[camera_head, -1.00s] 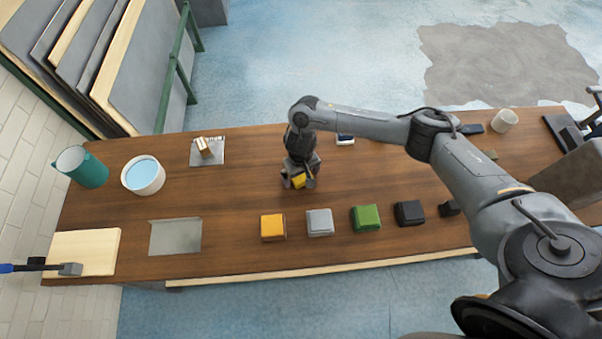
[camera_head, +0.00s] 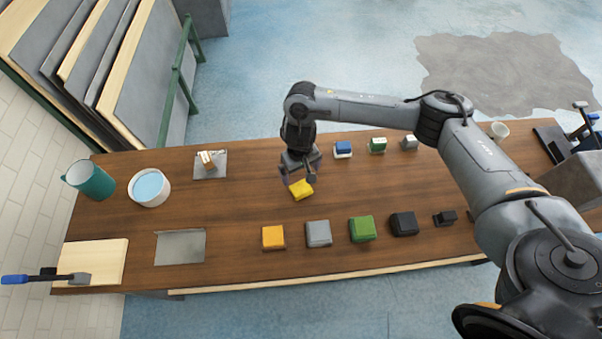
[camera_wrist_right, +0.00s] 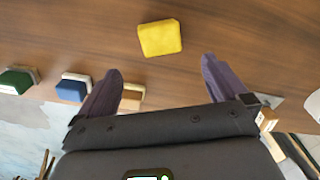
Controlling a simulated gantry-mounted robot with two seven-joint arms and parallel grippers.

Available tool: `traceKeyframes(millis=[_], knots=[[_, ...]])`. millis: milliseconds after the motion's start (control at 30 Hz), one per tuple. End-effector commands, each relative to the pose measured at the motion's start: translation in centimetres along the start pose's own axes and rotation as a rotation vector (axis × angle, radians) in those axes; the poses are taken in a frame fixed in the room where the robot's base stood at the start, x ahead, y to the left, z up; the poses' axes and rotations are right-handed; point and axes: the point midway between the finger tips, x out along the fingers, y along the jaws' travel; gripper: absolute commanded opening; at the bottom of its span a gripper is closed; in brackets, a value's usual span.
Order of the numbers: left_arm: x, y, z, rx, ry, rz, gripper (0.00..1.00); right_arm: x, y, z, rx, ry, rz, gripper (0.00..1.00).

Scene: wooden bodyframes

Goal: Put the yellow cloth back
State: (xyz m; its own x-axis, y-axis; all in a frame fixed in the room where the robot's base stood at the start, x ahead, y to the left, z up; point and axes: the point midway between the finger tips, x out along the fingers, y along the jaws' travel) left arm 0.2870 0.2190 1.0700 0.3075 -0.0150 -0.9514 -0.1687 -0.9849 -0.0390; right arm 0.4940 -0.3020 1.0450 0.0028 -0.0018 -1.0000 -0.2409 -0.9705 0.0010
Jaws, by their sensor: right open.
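The yellow cloth (camera_head: 301,190), a small folded square, lies on the wooden table (camera_head: 230,215) near its middle. My right gripper (camera_head: 298,178) is open just behind it, with its fingers apart. In the right wrist view the cloth (camera_wrist_right: 160,38) lies beyond the open fingertips (camera_wrist_right: 160,68), with bare wood showing between. Nothing is held. My left gripper is not in view.
Along the front stand an orange block (camera_head: 273,237), a grey one (camera_head: 318,233), a green one (camera_head: 362,229) and a black one (camera_head: 403,224). Blue (camera_head: 343,149) and green (camera_head: 377,145) blocks stand behind. A water bowl (camera_head: 149,187) and teal jug (camera_head: 90,180) are left.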

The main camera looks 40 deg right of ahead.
Motion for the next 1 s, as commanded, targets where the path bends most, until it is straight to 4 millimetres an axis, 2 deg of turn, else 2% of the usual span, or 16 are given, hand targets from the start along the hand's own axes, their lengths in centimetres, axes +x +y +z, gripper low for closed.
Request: traceKeyframes(millis=[33, 167, 267, 333, 367, 467, 533, 600, 700, 733, 800, 867, 967, 1000], knots=[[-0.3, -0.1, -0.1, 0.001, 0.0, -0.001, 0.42, -0.6, 0.0, 0.0, -0.001, 0.0, 0.001, 1.0], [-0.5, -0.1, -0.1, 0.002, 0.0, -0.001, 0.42, -1.0, -0.1, 0.1, -0.007, 0.001, -0.002, 1.0], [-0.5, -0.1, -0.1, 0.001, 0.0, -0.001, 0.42, -0.4, -1.6, 0.6, -0.057, 0.011, -0.025, 1.0], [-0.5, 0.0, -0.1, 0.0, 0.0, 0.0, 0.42, 0.4, -3.7, 1.3, -0.128, 0.032, -0.061, 1.0], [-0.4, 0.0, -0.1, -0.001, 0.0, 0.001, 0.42, 0.8, -4.9, 1.7, -0.169, 0.047, -0.081, 1.0], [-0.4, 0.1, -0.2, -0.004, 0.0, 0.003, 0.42, 2.1, -10.3, 3.8, -0.335, 0.117, -0.177, 1.0], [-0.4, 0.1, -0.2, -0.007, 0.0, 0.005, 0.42, 2.5, -14.8, 5.7, -0.454, 0.19, -0.258, 1.0], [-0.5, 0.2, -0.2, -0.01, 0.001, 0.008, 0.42, 2.0, -19.1, 7.8, -0.555, 0.284, -0.338, 1.0], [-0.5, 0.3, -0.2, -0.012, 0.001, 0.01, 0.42, 0.2, -23.8, 10.2, -0.642, 0.43, -0.422, 1.0], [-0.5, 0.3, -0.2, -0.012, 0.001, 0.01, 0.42, -0.5, -24.7, 10.8, -0.653, 0.473, -0.435, 1.0], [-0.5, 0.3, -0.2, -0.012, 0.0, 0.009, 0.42, -2.1, -25.9, 11.7, -0.659, 0.559, -0.447, 1.0], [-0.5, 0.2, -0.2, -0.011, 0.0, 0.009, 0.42, -3.4, -25.9, 12.2, -0.643, 0.617, -0.434, 1.0], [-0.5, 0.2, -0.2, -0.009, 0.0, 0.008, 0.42, -4.8, -23.9, 12.8, -0.59, 0.665, -0.373, 1.0], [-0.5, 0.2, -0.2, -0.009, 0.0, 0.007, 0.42, -5.0, -22.4, 13.0, -0.565, 0.666, -0.338, 1.0]])
